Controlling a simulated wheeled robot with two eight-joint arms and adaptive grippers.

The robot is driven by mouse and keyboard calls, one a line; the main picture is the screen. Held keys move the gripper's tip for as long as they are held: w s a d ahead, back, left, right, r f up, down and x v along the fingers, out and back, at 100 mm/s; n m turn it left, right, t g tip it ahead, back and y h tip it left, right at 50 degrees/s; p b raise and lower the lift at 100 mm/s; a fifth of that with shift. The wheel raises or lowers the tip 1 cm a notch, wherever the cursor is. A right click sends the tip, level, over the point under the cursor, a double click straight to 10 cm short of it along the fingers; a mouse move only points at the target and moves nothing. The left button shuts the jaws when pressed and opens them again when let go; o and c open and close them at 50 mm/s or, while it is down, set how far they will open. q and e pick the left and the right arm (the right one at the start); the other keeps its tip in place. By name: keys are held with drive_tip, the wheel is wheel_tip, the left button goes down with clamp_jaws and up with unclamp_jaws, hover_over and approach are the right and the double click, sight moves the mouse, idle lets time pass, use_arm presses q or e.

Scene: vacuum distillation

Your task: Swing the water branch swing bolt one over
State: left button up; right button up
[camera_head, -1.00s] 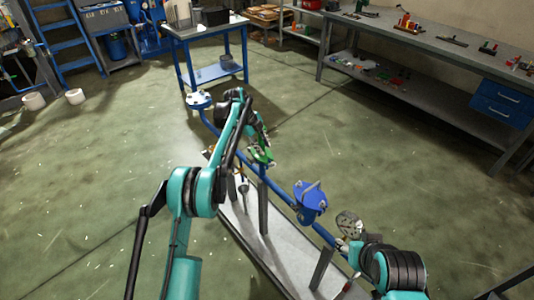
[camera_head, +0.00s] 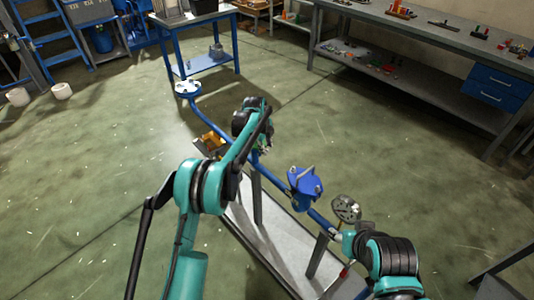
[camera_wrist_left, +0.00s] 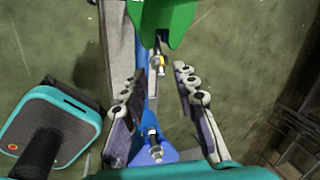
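My left gripper (camera_head: 262,143) is over the blue pipe line (camera_head: 275,182), mostly hidden by its own arm in the head view. In the left wrist view its two fingers (camera_wrist_left: 163,103) stand apart on either side of the blue pipe, with nothing clamped between them. A small metal bolt with a brass-coloured part (camera_wrist_left: 184,70) lies beyond the fingertips, beside a green part (camera_wrist_left: 168,18). Another small bolt (camera_wrist_left: 153,146) sits on a blue fitting nearer the palm. I cannot tell which is swing bolt one. My right arm's end (camera_head: 348,242) is at the pipe's near end; its fingers are unclear.
A blue capped vessel (camera_head: 305,187) and a round metal disc (camera_head: 346,208) stand along the line. A grey base plate (camera_head: 285,242) lies below. A blue-framed table (camera_head: 203,67) and a long workbench (camera_head: 420,62) stand behind.

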sight(268, 150)
use_arm(q)
drive_tip(key=shift+b+x, duration=0.55)
drive_tip(key=shift+x, duration=1.35)
drive_tip(key=shift+r, duration=0.1)
drive_tip(key=shift+c, duration=0.4)
clamp_jaws()
drive_tip(key=shift+w+a+r+g+p, duration=0.1)
drive_tip(key=shift+r+g+p, duration=0.2)
drive_tip(key=shift+p, duration=0.25)
drive_tip(key=shift+w+a+h+p, duration=0.1)
drive_tip(key=shift+h+p, duration=0.3)
drive_tip(key=shift+o, duration=0.4)
unclamp_jaws()
